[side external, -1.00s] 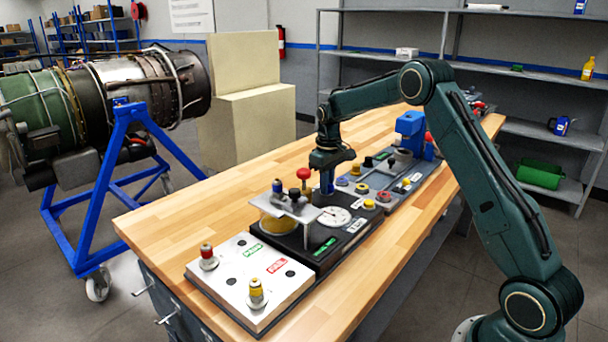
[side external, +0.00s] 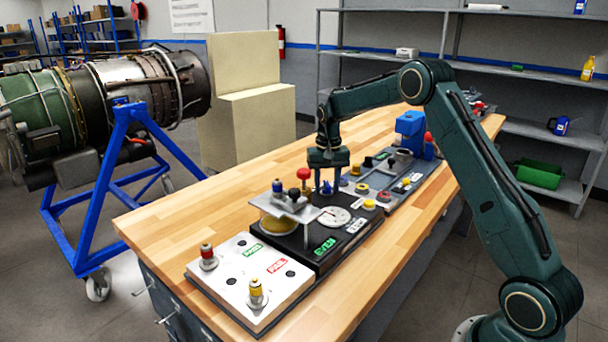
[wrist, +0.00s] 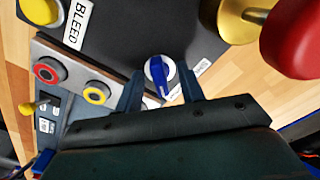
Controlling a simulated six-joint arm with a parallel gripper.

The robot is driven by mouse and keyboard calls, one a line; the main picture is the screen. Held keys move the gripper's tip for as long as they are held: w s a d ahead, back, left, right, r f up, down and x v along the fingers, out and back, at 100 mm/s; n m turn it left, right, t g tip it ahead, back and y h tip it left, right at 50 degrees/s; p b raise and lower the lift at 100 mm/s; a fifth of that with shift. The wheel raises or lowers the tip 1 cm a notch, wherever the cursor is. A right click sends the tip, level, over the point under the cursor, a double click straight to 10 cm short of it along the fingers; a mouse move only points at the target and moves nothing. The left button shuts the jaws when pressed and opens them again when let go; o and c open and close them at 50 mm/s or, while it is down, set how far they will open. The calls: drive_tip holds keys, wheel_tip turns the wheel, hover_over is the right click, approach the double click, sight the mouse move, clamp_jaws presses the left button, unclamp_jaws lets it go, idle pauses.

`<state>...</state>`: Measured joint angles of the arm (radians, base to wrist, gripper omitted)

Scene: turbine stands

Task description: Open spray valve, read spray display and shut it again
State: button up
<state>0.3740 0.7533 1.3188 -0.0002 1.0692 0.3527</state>
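A blue spray valve knob (side external: 326,187) on a black panel (side external: 300,262) stands under my gripper (side external: 327,182). In the wrist view the blue knob (wrist: 160,72) has a white round base, and its handle points toward the gripper palm. My gripper's fingers (wrist: 160,92) are apart, one on each side of the knob, with gaps showing. A small display (side external: 325,246) with bright green characters sits on the near end of the black panel; its digits are too small to read surely. A white label beside the knob is partly hidden in the wrist view.
A red knob on a brass stem (side external: 304,175) stands close to the gripper, also in the wrist view (wrist: 292,38). A grey plate (side external: 290,206), white dial (side external: 334,216) and yellow BLEED button (wrist: 40,10) are nearby. A white panel (side external: 248,275) is in front. The table's left side is clear.

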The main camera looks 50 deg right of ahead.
sight(327, 183)
drive_tip(key=shift+o, duration=0.8)
drive_tip(key=shift+r, duration=2.5)
